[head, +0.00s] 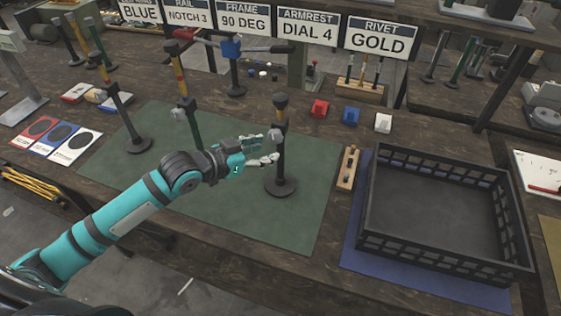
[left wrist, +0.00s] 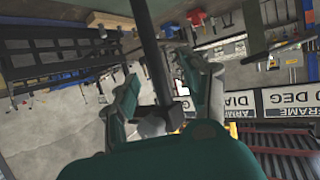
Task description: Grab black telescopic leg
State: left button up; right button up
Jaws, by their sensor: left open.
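A black telescopic leg (head: 281,155) stands upright on a round base on the green mat (head: 312,205), with a small light knob near its middle. My left gripper (head: 268,150) reaches it from the left, at mid-height. In the left wrist view the leg's dark pole (left wrist: 152,55) runs between the two spread fingers of the gripper (left wrist: 166,98). The fingers look apart from the pole; exact contact is hard to tell. Another dark leg (head: 124,120) stands at the mat's left, and a green leg with a yellow and red top (head: 184,100) stands between them. My right gripper is not shown.
A black crate (head: 385,237) sits on a blue mat at the right. A wooden holder (head: 347,167) lies between leg and crate. Red (head: 319,108), blue (head: 351,115) and white (head: 383,122) blocks stand behind. A blue clamp device (head: 231,48) and signs stand at the back.

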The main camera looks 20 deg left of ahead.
aim_at(280, 150)
pick_arm(q)
jog(key=x, duration=0.2)
jog(key=p+x, duration=0.1)
jog(key=x, duration=0.3)
jog(key=shift+s+d+f, duration=0.15)
jog(key=shift+d+f, duration=0.2)
jog(key=shift+f, duration=0.1)
jog(key=shift+s, duration=0.1)
jog(key=shift+c, duration=1)
grip_shut()
jog(key=shift+r, duration=0.1)
